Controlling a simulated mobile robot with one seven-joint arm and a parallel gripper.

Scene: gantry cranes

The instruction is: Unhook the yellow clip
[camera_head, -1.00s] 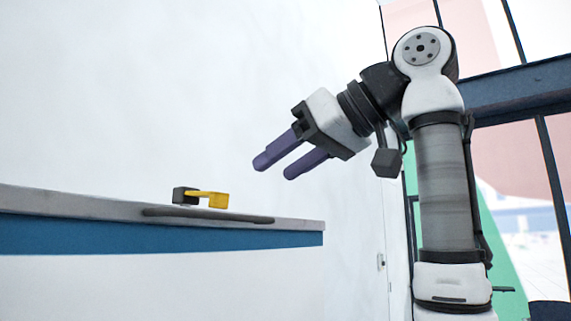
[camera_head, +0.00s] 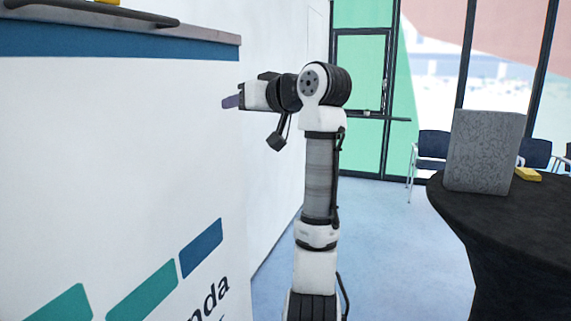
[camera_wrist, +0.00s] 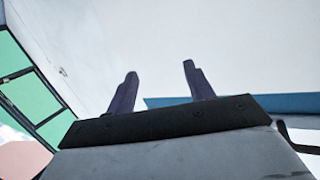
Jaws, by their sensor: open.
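A sliver of the yellow clip (camera_head: 107,2) shows at the top edge of the head view, above the counter top (camera_head: 200,31). The rest of it is cut off, so I cannot tell how it is hooked. My gripper (camera_head: 231,102) is below and right of the clip in the head view, near the counter's right end and lower than its top. In the wrist view my gripper (camera_wrist: 159,70) has its two purple fingers apart with nothing between them. The clip is not seen in the wrist view.
A dark bar (camera_head: 120,14) lies along the counter's edge. The white counter front (camera_head: 110,150) fills the left. At right a round black table (camera_head: 500,205) holds a grey speckled block (camera_head: 483,150) and a small yellow piece (camera_head: 528,174). Blue floor is open between.

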